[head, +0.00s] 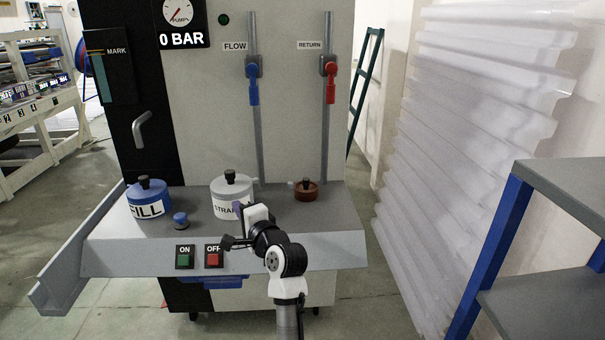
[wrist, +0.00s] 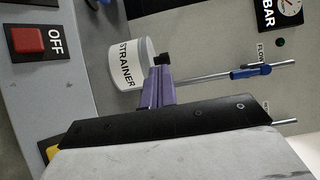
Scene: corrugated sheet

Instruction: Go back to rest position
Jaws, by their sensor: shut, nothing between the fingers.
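My gripper (head: 238,208) is in front of the white strainer pot (head: 231,194), over the grey ledge of the machine. In the wrist view its purple fingers (wrist: 158,82) are together with nothing between them. The strainer pot (wrist: 125,62) shows beyond them in that view, partly hidden; I cannot tell the exact gap. My arm is folded and rises from the bottom of the head view. The red OFF button (head: 213,259) sits on the ledge's front face below my gripper, with the green ON button (head: 184,258) to its left.
A blue FILL pot (head: 148,198), a blue knob (head: 180,220) and a brown pot (head: 305,190) stand on the ledge (head: 335,220). Blue (head: 253,85) and red (head: 330,82) valve handles hang down. Corrugated sheets (head: 470,120) and a blue-framed shelf (head: 490,250) stand at right.

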